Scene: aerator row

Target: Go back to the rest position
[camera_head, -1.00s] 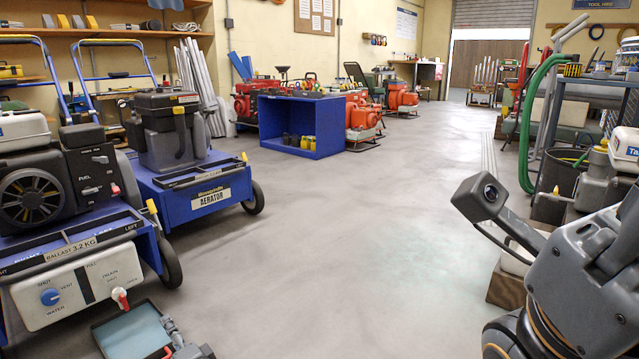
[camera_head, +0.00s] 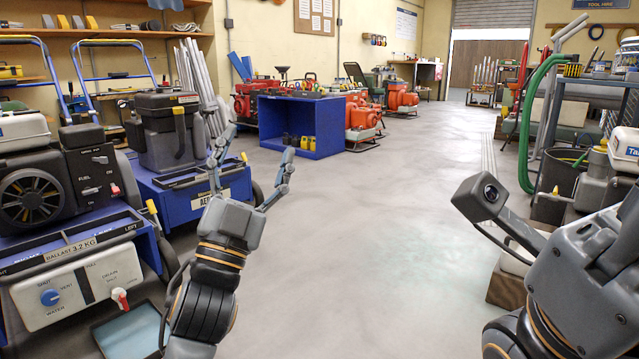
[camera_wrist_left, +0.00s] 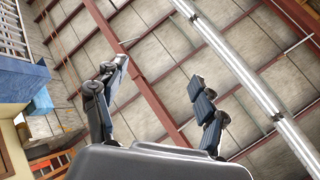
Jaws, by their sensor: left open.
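My left gripper (camera_head: 259,141) stands raised in the head view, in front of the blue aerator, fingers pointing up. Its two fingers are spread apart with nothing between them. In the left wrist view the open fingers (camera_wrist_left: 160,70) point toward the ceiling and the gap is empty. My right arm (camera_head: 590,275) shows at the lower right with its wrist camera; its fingers are outside the picture.
The blue aerator (camera_head: 150,183) and a machine with a ballast box (camera_head: 75,285) stand at the left. A blue open cabinet (camera_head: 348,142) and orange machines stand farther back. A shelf with a green hose (camera_head: 526,130) is at the right. The middle floor is clear.

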